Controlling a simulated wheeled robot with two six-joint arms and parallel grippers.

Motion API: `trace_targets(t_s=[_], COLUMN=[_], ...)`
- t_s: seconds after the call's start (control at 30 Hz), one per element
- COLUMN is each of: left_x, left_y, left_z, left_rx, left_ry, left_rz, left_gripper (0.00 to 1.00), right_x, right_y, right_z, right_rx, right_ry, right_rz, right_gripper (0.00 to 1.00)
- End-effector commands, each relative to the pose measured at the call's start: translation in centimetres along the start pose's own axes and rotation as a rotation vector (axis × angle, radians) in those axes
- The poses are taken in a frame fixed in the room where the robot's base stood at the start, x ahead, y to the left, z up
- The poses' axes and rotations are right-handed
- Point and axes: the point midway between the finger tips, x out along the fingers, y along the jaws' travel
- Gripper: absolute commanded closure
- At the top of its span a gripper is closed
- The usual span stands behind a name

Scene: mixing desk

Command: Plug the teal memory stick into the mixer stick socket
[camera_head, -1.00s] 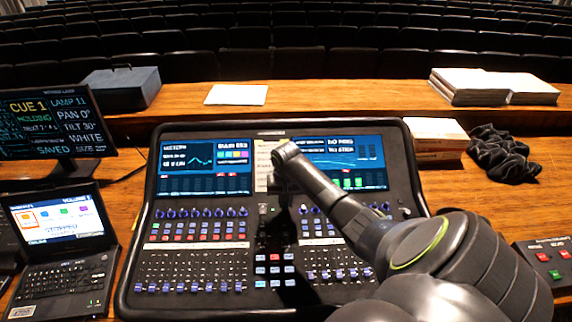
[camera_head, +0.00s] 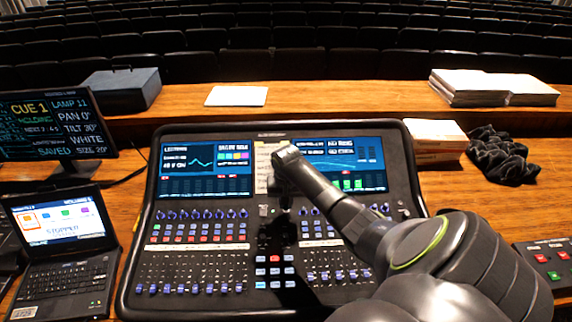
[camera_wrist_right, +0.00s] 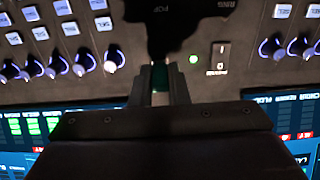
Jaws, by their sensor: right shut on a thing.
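My right gripper (camera_wrist_right: 160,92) is shut on the teal memory stick (camera_wrist_right: 160,76), in the middle of the right wrist view. Only a small dark teal part of the stick shows between the fingers; its far end is lost in dark shadow. A small dark panel with a slot (camera_wrist_right: 222,55), which looks like the stick socket, lies to the right of the stick in that view, apart from it. In the head view my right gripper (camera_head: 284,203) hangs over the mixer (camera_head: 128,262), just right of this panel (camera_head: 263,210). My left gripper is out of view.
A green light (camera_wrist_right: 193,59) sits between the stick and the slotted panel. Knobs and faders cover the mixer around the gripper. A laptop (camera_head: 70,270) and a monitor (camera_head: 58,125) stand left.

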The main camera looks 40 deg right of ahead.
Motion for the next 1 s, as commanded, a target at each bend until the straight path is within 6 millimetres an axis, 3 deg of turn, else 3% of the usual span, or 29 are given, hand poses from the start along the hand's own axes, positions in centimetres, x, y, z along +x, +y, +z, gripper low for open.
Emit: trace_targets(t_s=[0.23,1.0], left_x=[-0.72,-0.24], left_y=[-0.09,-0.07], left_z=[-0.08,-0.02], left_rx=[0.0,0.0], left_ry=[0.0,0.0], left_rz=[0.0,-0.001], left_gripper=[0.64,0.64], right_x=[-0.06,0.77], right_y=[0.0,-0.02], right_z=[0.03,0.01], right_rx=[0.0,0.0], right_ry=[-0.002,0.0], right_rz=[0.0,0.0], right_gripper=[1.0,1.0])
